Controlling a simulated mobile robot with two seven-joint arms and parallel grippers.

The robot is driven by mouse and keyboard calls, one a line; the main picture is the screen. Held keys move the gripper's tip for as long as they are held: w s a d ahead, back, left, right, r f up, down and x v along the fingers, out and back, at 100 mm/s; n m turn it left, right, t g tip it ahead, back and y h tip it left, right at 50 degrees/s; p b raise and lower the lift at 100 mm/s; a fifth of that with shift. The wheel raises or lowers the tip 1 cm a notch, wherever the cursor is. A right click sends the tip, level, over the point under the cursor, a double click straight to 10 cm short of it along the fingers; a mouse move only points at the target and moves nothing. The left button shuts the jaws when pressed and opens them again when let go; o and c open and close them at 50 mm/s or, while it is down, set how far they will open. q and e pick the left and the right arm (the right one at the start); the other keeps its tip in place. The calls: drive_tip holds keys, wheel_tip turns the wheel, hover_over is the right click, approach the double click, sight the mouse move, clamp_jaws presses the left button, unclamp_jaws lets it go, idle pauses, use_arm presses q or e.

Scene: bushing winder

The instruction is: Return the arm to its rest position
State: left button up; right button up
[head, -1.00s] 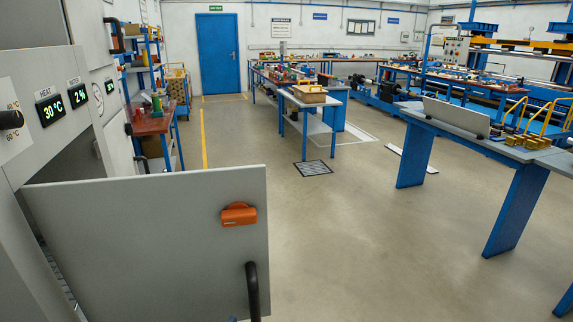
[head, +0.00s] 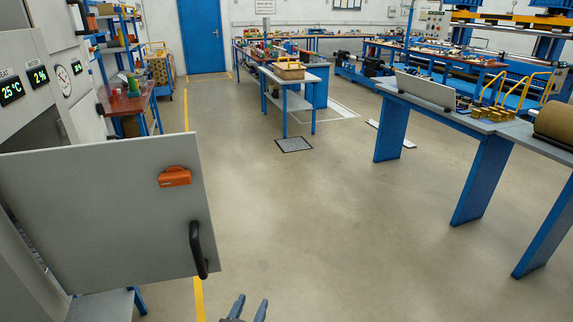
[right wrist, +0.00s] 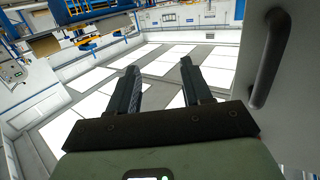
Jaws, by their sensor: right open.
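My right gripper (head: 248,309) shows at the bottom edge of the head view, its two fingers pointing up and apart. In the right wrist view the gripper (right wrist: 160,82) is open with nothing between its fingers. The open cabinet door (head: 90,215) is to its left in the head view, with a black handle (head: 199,250) and an orange latch (head: 174,176). The handle (right wrist: 269,62) also shows at the right of the wrist view, apart from the fingers. My left gripper is not in view.
The oven-like cabinet (head: 30,75) with lit displays stands at the left. A blue-legged workbench (head: 480,135) with brass-coloured blocks (head: 490,113) and a brown roll (head: 555,122) runs along the right. The floor (head: 330,220) between them is clear.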

drive_tip(key=s+d+f+n+g+y+p, duration=0.15)
drive_tip(key=d+f, duration=0.25)
drive_tip(key=f, duration=0.4)
drive_tip(key=d+f+g+y+p, duration=0.1)
drive_tip(key=d+f+g, duration=0.2)
drive_tip(key=d+f, duration=0.3)
drive_tip(key=s+d+f+g+y+p, duration=0.1)
drive_tip(key=d+f+g+y, duration=0.15)
drive_tip(key=f, duration=0.65)
drive_tip(key=s+d+f+g+p, duration=0.2)
drive_tip(key=s+d+f+g, duration=0.3)
drive_tip(key=s, duration=0.5)
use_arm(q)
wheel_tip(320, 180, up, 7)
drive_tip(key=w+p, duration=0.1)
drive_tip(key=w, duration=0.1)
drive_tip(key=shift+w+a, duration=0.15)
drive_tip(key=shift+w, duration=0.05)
use_arm(e)
drive_tip(key=s+d+f+m+g+y, duration=0.1)
drive_tip(key=s+g, duration=0.1)
drive_tip(key=s, duration=0.6)
drive_tip(key=s+d+f+m+g+y, duration=0.1)
drive_tip(key=s+m+g, duration=0.1)
drive_tip(key=s, duration=0.7)
drive_tip(key=shift+s+d+f+g+y, duration=0.15)
drive_tip(key=shift+d+g+y, duration=0.25)
drive_tip(key=shift+g, duration=0.3)
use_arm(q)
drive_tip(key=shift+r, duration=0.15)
